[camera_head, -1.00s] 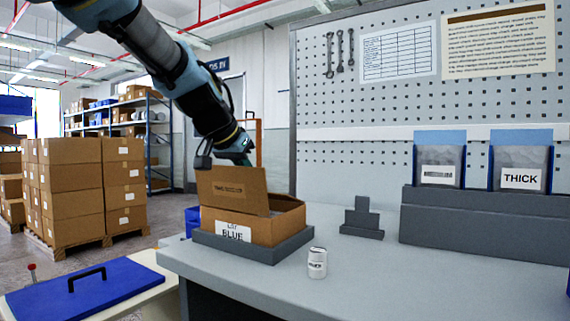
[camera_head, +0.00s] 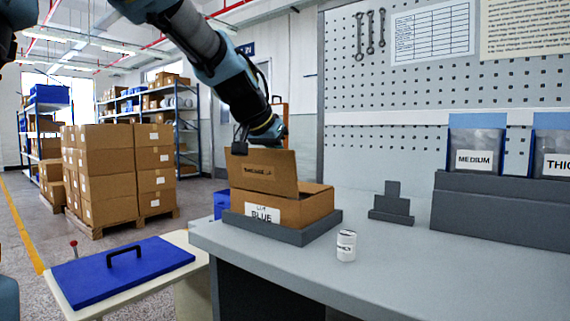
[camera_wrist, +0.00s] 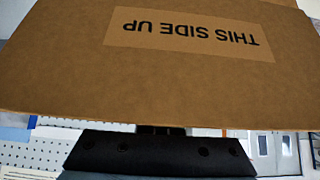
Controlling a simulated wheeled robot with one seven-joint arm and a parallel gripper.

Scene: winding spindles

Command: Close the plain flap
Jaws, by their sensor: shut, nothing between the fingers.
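The open brown carton (camera_head: 318,205), with a white label reading BLUE on its front, sits in a grey holder (camera_head: 325,229) on the bench. One flap (camera_head: 263,171) with a printed tan strip stands up at its front-left side. In the wrist view this flap (camera_wrist: 60,70) fills the top, its THIS SIDE UP print upside down. I cannot make out a separate plain flap. My gripper (camera_head: 265,143) is shut and empty, just behind the raised flap's top edge, its fingertips mostly hidden. It shows dark below the flap in the wrist view (camera_wrist: 160,131); contact cannot be told.
A white canister (camera_head: 346,246) stands right of the carton, and a grey stepped block (camera_head: 391,205) behind it. A grey rack (camera_head: 500,204) with labelled bins is at right, before a pegboard. A blue lid (camera_head: 120,272) lies at lower left. The bench front is clear.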

